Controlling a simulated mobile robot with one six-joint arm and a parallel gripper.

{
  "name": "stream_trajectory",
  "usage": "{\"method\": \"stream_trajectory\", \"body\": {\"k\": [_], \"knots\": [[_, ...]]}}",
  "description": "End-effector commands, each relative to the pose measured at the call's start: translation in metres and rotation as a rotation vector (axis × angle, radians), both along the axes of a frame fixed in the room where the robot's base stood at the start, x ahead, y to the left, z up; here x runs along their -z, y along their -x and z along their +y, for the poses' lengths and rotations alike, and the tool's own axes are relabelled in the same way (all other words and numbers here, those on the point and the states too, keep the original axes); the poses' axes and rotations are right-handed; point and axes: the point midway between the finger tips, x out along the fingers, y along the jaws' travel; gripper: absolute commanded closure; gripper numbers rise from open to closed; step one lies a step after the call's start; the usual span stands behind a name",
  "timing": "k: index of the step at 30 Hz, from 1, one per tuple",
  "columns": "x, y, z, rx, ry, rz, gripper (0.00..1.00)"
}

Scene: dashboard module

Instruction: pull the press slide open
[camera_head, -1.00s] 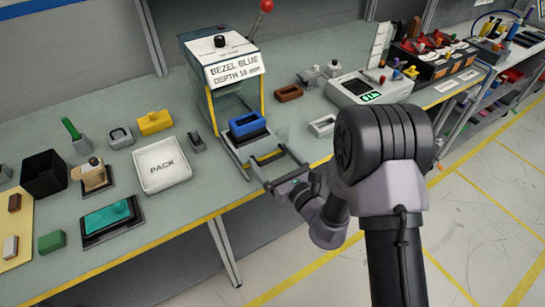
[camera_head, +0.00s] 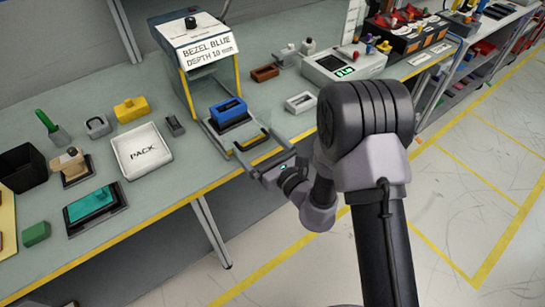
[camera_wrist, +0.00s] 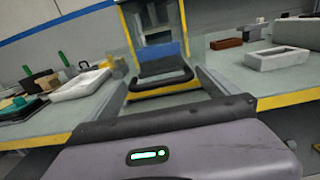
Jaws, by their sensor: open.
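The press (camera_head: 199,45) stands on the bench with a "BEZEL BLUE DEPTH 10 mm" sign and yellow uprights. Its slide (camera_head: 241,133) sits low at the front, with a blue bezel (camera_head: 228,109) on a dark block on it. In the wrist view the bezel (camera_wrist: 160,51) is straight ahead, behind a dark bar with a yellow edge. My gripper (camera_head: 252,143) is open at the front of the slide, its two fingers spread to either side. In the wrist view the spread fingers of my gripper (camera_wrist: 162,84) point toward the slide. I cannot tell whether they touch it.
A white PACK tray (camera_head: 143,152) and a teal part in a dark holder (camera_head: 95,208) lie left. A light grey frame (camera_head: 300,103), a brown frame (camera_head: 264,73) and a tester box (camera_head: 343,66) are right. The bench's yellow front edge runs beneath my arm.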

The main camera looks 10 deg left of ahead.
Motion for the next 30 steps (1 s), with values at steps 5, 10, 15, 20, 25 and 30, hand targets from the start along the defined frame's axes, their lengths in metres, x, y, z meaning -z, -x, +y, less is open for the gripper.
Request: {"method": "stream_trajectory", "body": {"k": [5,10,15,20,25,30], "knots": [[0.000,0.025,-0.031,0.004,0.000,0.006,0.00],[0.001,0.057,-0.070,0.007,0.001,0.007,0.00],[0.001,0.089,-0.107,0.009,-0.002,0.007,0.00],[-0.005,0.103,-0.122,0.003,0.000,0.006,0.00],[-0.001,0.107,-0.125,0.002,-0.001,0.002,0.00],[0.000,0.106,-0.125,0.001,0.000,0.001,0.00]]}}
